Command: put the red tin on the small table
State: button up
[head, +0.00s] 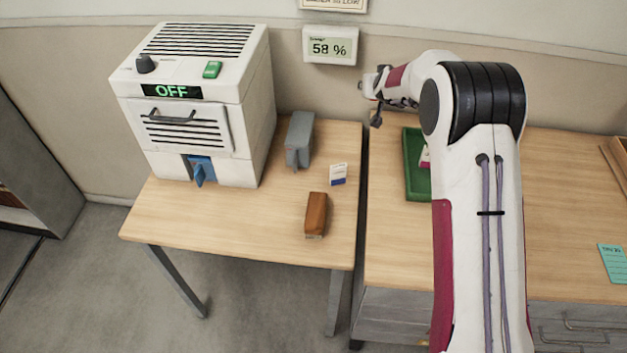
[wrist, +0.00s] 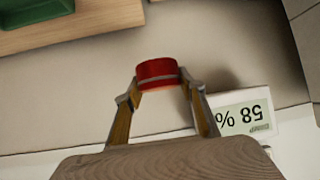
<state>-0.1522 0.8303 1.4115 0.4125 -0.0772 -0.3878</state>
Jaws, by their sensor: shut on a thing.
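The red tin (wrist: 157,70) is held between the two fingertips of my gripper (wrist: 162,84) in the wrist view, clear of any surface. In the head view my gripper (head: 374,98) is up near the wall, above the gap between the two tables. I cannot make out the tin there. The small table (head: 265,225) is the light wooden one on the left, below and to the left of my gripper.
A white machine (head: 190,105) reading OFF fills the small table's back left. A grey object (head: 300,140), a small white box (head: 338,174) and a brown brush-like block (head: 316,214) stand right. The front is clear. A green tray (head: 416,185) lies on the right desk (head: 395,240).

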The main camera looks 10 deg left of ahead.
jog(key=s+a+n+y, duration=0.1)
jog(key=s+a, duration=0.3)
jog(key=a, duration=0.7)
jog(key=shift+s+a+f+n+y, duration=0.15)
jog(key=shift+s+f+n+y, duration=0.2)
jog(key=shift+f+n, duration=0.15)
jog(key=shift+m, duration=0.3)
jog(key=shift+f, duration=0.15)
send_over(330, 150)
notch_tip(330, 150, down, 14)
jog(key=shift+r, duration=0.1)
dwell(0.6)
jog(key=shift+f, duration=1.95)
jog(key=shift+f, duration=0.15)
